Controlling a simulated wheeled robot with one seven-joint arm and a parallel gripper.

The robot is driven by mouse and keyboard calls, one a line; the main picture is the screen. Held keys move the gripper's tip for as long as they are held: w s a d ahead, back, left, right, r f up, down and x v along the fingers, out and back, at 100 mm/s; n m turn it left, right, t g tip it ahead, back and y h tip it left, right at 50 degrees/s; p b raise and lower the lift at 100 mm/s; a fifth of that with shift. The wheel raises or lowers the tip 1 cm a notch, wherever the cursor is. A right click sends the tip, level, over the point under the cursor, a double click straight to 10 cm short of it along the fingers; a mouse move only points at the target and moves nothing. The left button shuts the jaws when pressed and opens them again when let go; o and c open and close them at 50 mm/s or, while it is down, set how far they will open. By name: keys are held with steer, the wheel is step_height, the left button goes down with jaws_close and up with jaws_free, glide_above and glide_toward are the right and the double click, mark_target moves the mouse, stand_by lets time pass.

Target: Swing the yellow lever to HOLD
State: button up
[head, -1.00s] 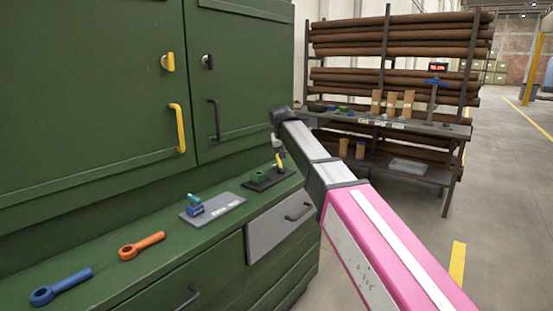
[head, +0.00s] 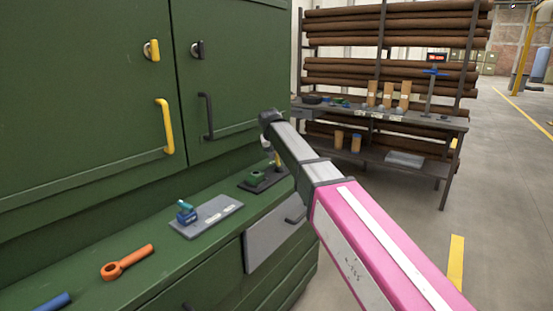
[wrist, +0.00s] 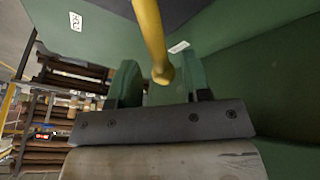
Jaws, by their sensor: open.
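The yellow lever (head: 277,158) stands on a dark base plate (head: 265,184) with a green block, at the far end of the green bench top. In the wrist view the lever (wrist: 152,35) comes down from the top edge, and its rounded end lies between the two green fingers. My gripper (wrist: 160,82) is open around the lever's end, with gaps visible on both sides. In the head view my arm hides most of the gripper and part of the lever. Two white labels show in the wrist view, one at upper left (wrist: 75,21); I cannot read them.
A grey plate with a small blue-and-teal lever (head: 186,211) lies nearer on the bench. An orange wrench-like handle (head: 127,262) and a blue one (head: 50,302) lie nearer still. The green cabinet (head: 90,90) rises behind. A rack of brown rolls (head: 390,50) stands beyond.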

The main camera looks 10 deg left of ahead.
mark_target(277, 157)
steer(key=shift+x, duration=1.55)
jaws_close()
